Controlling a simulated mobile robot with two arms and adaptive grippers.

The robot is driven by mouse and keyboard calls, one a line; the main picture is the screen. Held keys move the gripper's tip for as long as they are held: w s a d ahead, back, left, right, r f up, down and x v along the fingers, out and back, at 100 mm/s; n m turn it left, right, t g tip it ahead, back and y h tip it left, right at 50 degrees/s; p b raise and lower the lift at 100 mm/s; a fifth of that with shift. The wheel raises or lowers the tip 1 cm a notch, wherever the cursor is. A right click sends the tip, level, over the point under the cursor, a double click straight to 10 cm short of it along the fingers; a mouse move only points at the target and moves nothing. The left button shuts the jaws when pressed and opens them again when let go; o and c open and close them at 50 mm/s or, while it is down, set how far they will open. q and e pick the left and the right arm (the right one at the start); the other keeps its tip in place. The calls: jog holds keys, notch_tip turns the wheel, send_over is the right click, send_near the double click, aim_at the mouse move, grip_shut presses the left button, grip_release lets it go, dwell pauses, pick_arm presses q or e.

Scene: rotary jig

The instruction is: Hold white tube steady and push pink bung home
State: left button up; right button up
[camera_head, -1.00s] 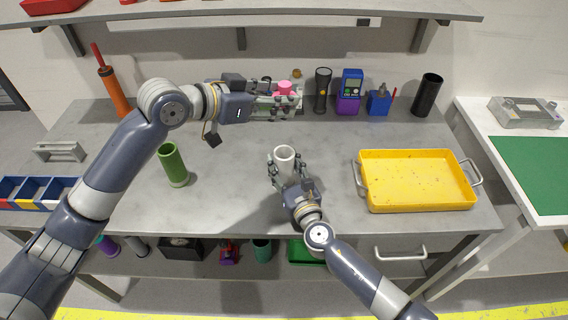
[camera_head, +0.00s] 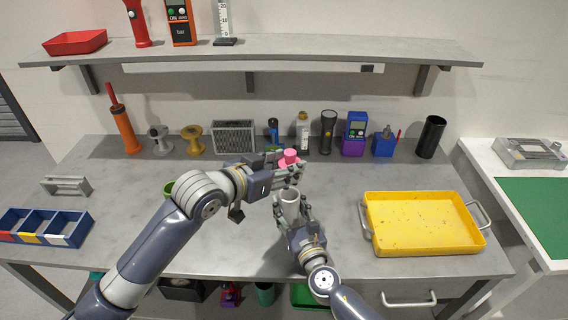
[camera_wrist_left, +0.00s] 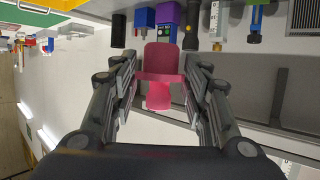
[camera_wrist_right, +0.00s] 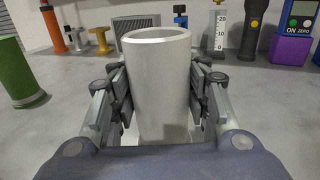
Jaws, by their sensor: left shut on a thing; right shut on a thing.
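The white tube (camera_head: 290,204) stands upright on the grey bench, its open mouth facing up. My right gripper (camera_head: 291,212) is shut on the tube from the near side; in the right wrist view the tube (camera_wrist_right: 158,90) sits between both fingers. The pink bung (camera_head: 289,156) is held by my left gripper (camera_head: 290,166), which is shut on it above and just behind the tube's mouth. In the left wrist view the bung (camera_wrist_left: 160,75) shows a wide flange and a narrower plug. The bung and tube are apart.
A yellow tray (camera_head: 425,225) lies at the right of the bench. A green tube (camera_head: 169,187) is partly hidden behind my left arm. A torch (camera_head: 328,132), a blue meter (camera_head: 356,128) and a black cylinder (camera_head: 431,137) stand along the back.

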pick_arm(q)
jog(key=shift+f, duration=0.1)
jog(key=shift+f, duration=2.8)
jog(key=shift+f, duration=1.2)
jog(key=o, duration=1.1)
jog(key=shift+s, duration=0.1)
jog(key=v, duration=1.2)
